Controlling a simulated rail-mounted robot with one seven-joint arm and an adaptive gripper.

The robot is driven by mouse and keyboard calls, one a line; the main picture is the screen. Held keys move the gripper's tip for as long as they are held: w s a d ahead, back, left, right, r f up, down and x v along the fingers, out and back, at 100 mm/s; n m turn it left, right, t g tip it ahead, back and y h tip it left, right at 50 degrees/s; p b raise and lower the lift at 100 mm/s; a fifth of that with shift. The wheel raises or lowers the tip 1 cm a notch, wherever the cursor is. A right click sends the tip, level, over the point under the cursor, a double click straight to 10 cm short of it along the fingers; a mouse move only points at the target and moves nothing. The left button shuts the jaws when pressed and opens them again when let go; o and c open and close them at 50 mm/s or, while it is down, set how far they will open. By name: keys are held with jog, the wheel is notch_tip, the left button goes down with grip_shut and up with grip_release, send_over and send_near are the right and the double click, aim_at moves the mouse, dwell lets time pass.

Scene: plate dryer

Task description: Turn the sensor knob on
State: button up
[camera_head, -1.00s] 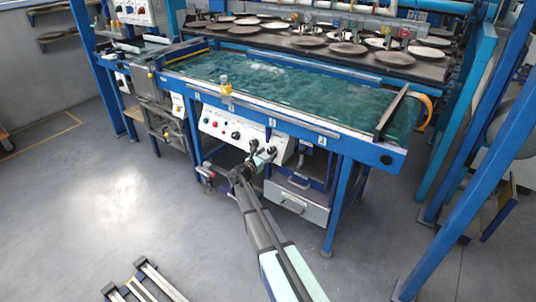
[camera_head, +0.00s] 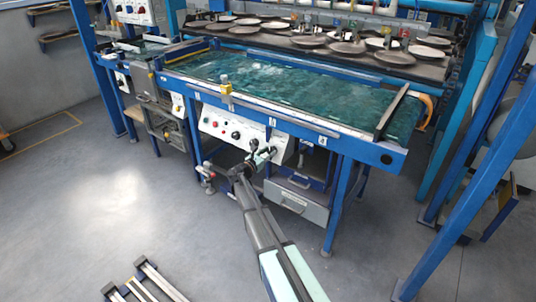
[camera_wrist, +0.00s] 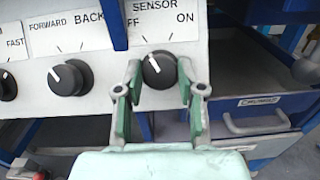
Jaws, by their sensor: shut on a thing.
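The black sensor knob (camera_wrist: 159,69) is on the white control panel (camera_wrist: 95,93) below the SENSOR label. Its white mark points up and left, toward the partly hidden OFF label, away from ON at the right. In the wrist view, my gripper (camera_wrist: 158,66) has its two green-grey fingers on either side of the knob and is shut on it. In the head view, my gripper (camera_head: 261,158) is at the right part of the panel, below the blue table edge, where the knob is too small to make out.
A back/forward knob (camera_wrist: 70,77) and a speed knob (camera_wrist: 7,85) sit left of the sensor knob. A blue post (camera_wrist: 116,24) stands close by. A grey drawer (camera_head: 298,199) is below at the right. The floor in front is mostly open.

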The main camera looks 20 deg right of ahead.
jog(key=m, duration=0.1)
jog(key=m+g+b, duration=0.1)
jog(key=shift+w+m, duration=0.2)
jog(key=shift+m, duration=0.1)
jog(key=m+g+h+b, duration=0.1)
jog(key=m+g, duration=0.2)
jog(key=m, duration=0.1)
jog(key=shift+w+m, duration=0.1)
jog(key=shift+m, duration=0.2)
jog(key=m+g, duration=0.2)
jog(key=m, duration=0.1)
jog(key=m+g+y, duration=0.1)
jog(key=m, duration=0.3)
jog(key=shift+r+g, duration=0.2)
jog(key=shift+g, duration=0.2)
jog(key=shift+m, duration=0.3)
jog(key=o, duration=1.1)
jog(key=shift+a, duration=0.1)
jog(key=a+r, duration=0.1)
jog(key=a, duration=0.6)
jog(key=a+r, duration=0.1)
jog(key=a, duration=0.3)
jog(key=shift+s+a+r, duration=0.25)
jog(key=shift+s+r, duration=0.1)
jog(key=shift+s, duration=0.05)
